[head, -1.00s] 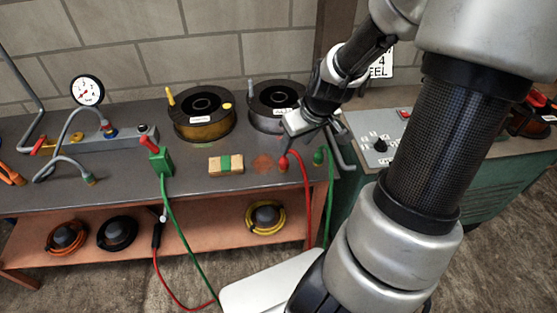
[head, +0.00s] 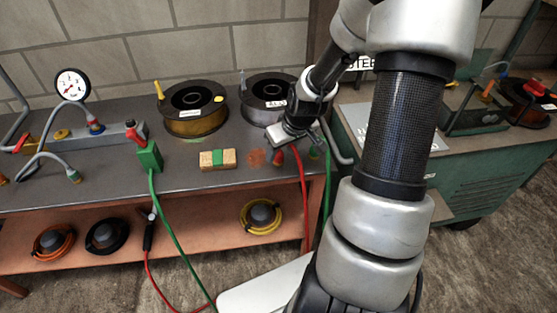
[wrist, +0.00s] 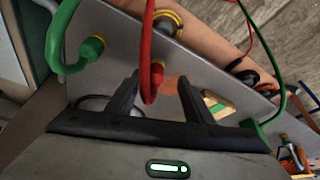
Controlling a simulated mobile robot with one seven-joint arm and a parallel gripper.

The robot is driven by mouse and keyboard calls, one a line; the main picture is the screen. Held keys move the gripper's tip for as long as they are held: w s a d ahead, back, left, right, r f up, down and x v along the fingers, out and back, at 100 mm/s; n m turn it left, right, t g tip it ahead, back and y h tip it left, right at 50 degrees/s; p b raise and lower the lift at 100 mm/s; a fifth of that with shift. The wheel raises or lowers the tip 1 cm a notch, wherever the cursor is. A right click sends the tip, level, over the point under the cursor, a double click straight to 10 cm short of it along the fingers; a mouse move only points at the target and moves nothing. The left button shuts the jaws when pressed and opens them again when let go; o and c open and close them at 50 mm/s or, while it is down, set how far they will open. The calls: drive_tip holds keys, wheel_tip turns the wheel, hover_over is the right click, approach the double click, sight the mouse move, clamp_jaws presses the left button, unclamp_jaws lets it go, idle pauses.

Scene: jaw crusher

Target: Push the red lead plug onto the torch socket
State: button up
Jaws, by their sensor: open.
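The red lead plug (head: 277,157) stands near the bench's front right edge, its red lead (head: 303,200) hanging over the edge. In the wrist view the plug (wrist: 157,68) appears beyond my fingertips, roughly in line with the gap, and its lead loops down between them. My gripper (head: 291,143) is open and empty, low above the bench beside the plug; any contact is unclear. A green plug (head: 315,152), also in the wrist view (wrist: 92,48), stands beside it. A black torch-like handle (head: 149,230) hangs at the bench front on a red cable. I cannot make out the torch socket.
A green block clamp (head: 149,156) with a red lever and a wood block with a green band (head: 217,159) stand on the bench. Two wire spools (head: 192,108) (head: 268,98) are behind. A green welder cabinet (head: 400,180) is to the right. Cable coils lie on the lower shelf.

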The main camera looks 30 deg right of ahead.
sight(280, 152)
drive_tip(key=shift+w+d+b+x, duration=0.15)
drive_tip(key=shift+b+x, duration=0.1)
drive_tip(key=shift+x, duration=0.6)
drive_tip(key=shift+w+d+b+x, duration=0.15)
drive_tip(key=shift+b+x, duration=0.1)
drive_tip(key=shift+x, duration=0.65)
drive_tip(key=shift+w+d+b+x, duration=0.15)
drive_tip(key=shift+b+x, duration=0.1)
drive_tip(key=shift+x, duration=0.6)
drive_tip(key=shift+a+r, duration=0.1)
drive_tip(key=shift+r, duration=0.05)
drive_tip(key=c, duration=1)
